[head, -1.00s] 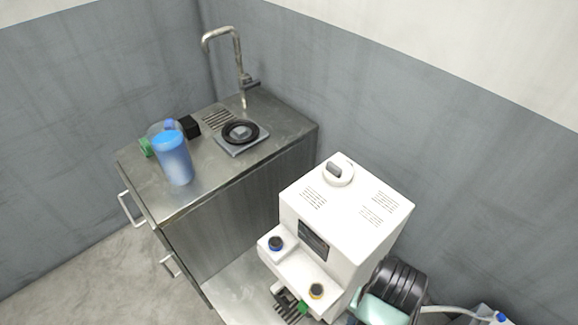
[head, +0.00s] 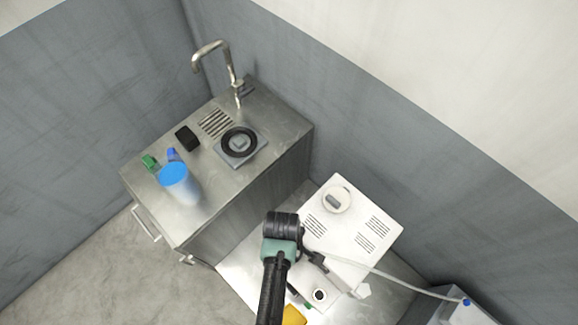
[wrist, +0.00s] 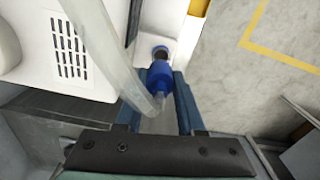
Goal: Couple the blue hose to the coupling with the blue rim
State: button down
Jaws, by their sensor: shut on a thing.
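My gripper (wrist: 160,86) is shut on the blue end of the blue hose (wrist: 158,76) in the wrist view. The pale hose tube (wrist: 104,50) runs from it to the upper left. Just beyond the blue end, a round dark opening (wrist: 160,53) shows in a white surface; its rim colour is not clear. I cannot tell whether the hose end touches it. The coupling with the blue rim cannot be made out there, where my arm covers part of the machine's front.
Another coupling (head: 320,295) shows on the machine's front ledge. A grey box (head: 470,312) with a blue fitting stands at the lower right. A steel counter (head: 215,185) holds a blue-lidded jug (head: 174,180), a reel on a plate (head: 240,142) and a tap (head: 235,75).

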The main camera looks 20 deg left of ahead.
jog(key=shift+a+r+n, duration=0.2)
jog(key=shift+r+n, duration=0.15)
jog(key=shift+n, duration=0.05)
jog(key=shift+f, duration=0.25)
notch_tip(320, 180, down, 6)
jog(key=b, duration=0.5)
jog(key=shift+s+r, duration=0.1)
jog(key=shift+r, duration=0.1)
jog(key=shift+r, duration=0.1)
dwell(0.8)
jog(key=shift+f, duration=0.65)
jog(key=c, duration=0.8)
grip_release()
jog(key=shift+r, duration=0.1)
